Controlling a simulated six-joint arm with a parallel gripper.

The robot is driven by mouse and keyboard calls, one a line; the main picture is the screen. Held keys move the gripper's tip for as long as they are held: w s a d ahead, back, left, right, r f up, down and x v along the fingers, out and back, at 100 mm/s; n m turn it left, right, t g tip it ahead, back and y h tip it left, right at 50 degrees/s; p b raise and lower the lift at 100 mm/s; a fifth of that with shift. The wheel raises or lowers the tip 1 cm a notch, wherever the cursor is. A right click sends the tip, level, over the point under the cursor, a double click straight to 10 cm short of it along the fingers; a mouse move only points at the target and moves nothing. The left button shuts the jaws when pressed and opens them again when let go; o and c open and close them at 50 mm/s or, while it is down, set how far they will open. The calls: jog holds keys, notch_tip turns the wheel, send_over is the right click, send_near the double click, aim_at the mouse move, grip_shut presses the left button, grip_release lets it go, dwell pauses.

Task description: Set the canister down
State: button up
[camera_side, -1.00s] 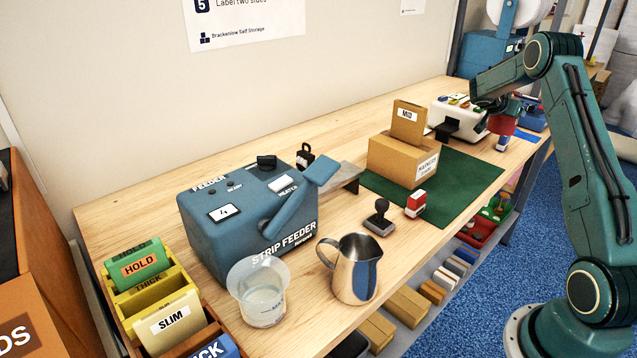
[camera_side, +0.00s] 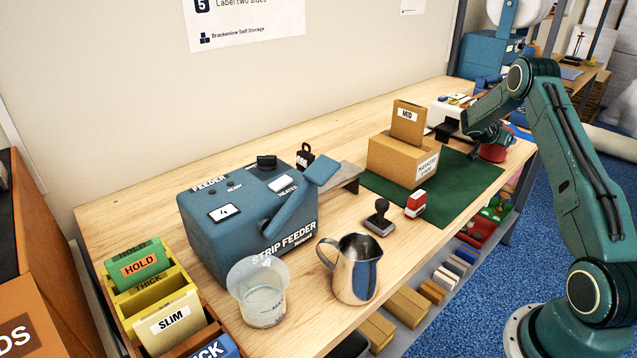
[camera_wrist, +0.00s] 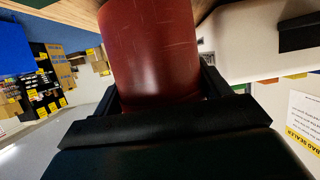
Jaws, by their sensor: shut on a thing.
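The canister (camera_side: 494,152) is a red cylinder low over the far right part of the workbench, by the far corner of the green mat. My gripper (camera_side: 485,136) is shut on it. In the wrist view the red canister (camera_wrist: 150,55) fills the upper middle, with the dark jaws (camera_wrist: 160,100) on both sides of it. Its underside is hard to see, so I cannot tell whether it touches the bench or mat.
A green mat (camera_side: 456,186) holds a carton (camera_side: 400,165) with a MID box in it. A white machine (camera_side: 443,114) stands behind my gripper. A red stamp (camera_side: 415,204), a black stamp (camera_side: 379,218) and a metal jug (camera_side: 355,270) stand nearer the camera.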

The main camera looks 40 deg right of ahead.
jog(key=shift+f, duration=0.2)
jog(key=shift+f, duration=0.15)
jog(key=o, duration=1.8)
jog(key=v, duration=1.2)
jog(key=shift+a, duration=0.1)
